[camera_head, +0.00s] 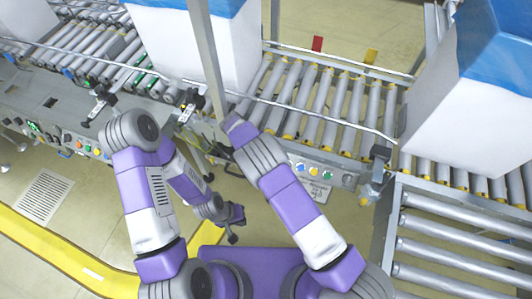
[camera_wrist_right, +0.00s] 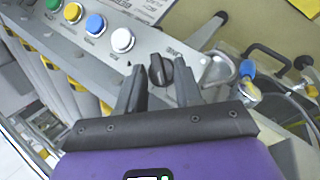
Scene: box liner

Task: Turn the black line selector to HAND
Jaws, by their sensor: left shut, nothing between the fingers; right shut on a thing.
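The black selector (camera_wrist_right: 157,70) sits on the grey button panel (camera_wrist_right: 140,22) in the right wrist view, at the end of the button row beside the white button. My right gripper (camera_wrist_right: 161,74) is shut on it, one dark finger on each side of the knob. The small lettering by the knob is too small to read, so its position cannot be told. In the head view my right arm hides the selector and the right gripper. My left gripper (camera_head: 236,228) is shut and empty, low beside the conveyor, away from the panel (camera_head: 345,178).
Green, yellow, blue and white (camera_wrist_right: 123,39) buttons line up beside the selector. A hose connector with a blue top (camera_wrist_right: 248,75) and a curved grey bar stand close by. Roller conveyors (camera_head: 335,100) carry large white boxes (camera_head: 440,110). Another control panel (camera_head: 75,145) lies left.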

